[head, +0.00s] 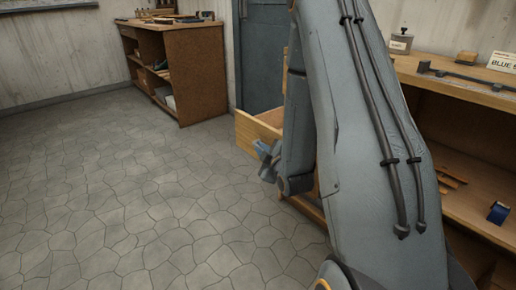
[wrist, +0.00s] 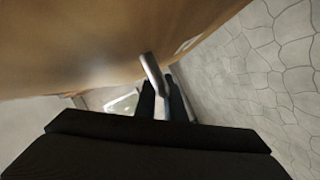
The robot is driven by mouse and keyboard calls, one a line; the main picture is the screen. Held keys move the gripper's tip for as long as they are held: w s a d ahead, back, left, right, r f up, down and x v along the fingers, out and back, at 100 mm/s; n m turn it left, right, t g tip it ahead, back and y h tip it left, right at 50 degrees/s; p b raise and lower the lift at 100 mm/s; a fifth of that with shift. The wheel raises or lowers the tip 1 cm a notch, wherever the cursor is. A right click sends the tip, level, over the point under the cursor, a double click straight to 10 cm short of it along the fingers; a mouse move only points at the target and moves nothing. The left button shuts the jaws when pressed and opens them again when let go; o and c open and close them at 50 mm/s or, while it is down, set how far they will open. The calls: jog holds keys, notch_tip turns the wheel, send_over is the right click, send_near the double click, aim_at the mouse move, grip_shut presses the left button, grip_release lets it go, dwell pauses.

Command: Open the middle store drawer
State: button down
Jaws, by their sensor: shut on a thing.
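A pale wooden drawer (head: 256,134) stands pulled out from its cabinet in the head view, with part of its inside showing over the front edge. My arm hides the rest of the drawer and most of the cabinet. My gripper (head: 266,160) is at the drawer's front, low beside my arm. In the wrist view the two dark fingers of my gripper (wrist: 162,94) are closed on a grey metal handle (wrist: 152,70) on the brown drawer front (wrist: 90,55). I cannot tell from these views which drawer of the stack it is.
A workbench (head: 185,75) with shelves stands at the back left. A grey door (head: 262,50) is behind the drawer. A shelf unit (head: 460,85) with small items stands close on the right. The stone floor (head: 130,190) at left is clear.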

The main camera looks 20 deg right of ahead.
jog(key=c, duration=2.1)
grip_release()
jog(key=p+v, duration=0.1)
jog(key=v, duration=0.7)
